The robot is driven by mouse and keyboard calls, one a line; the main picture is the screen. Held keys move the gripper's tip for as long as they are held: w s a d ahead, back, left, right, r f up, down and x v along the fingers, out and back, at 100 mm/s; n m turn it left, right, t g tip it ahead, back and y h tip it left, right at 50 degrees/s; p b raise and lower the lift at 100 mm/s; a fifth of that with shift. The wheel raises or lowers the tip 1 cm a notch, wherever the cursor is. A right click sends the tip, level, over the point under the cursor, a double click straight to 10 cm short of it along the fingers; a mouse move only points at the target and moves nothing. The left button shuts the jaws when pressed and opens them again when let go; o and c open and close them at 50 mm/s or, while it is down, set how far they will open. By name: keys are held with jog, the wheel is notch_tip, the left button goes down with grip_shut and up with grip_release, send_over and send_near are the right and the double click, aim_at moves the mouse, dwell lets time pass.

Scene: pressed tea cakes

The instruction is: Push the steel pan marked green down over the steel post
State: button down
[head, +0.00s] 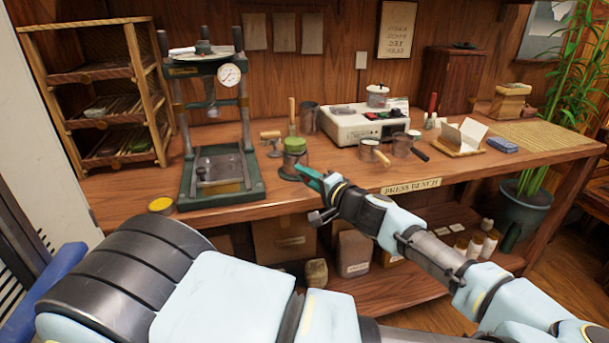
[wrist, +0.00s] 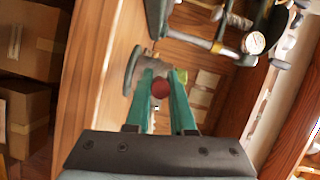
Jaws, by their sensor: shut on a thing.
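The steel post is hidden, so I cannot tell how far down the pan sits.
A green press with a gauge (head: 216,175) stands close on the left. A white box-shaped device (head: 352,121) is behind on the right, with two handled steel pans (head: 370,151) in front of it. A yellow tin (head: 161,205) is at the front left edge.

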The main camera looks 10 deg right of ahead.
jog(key=shift+f, duration=0.2)
jog(key=c, duration=0.7)
grip_release()
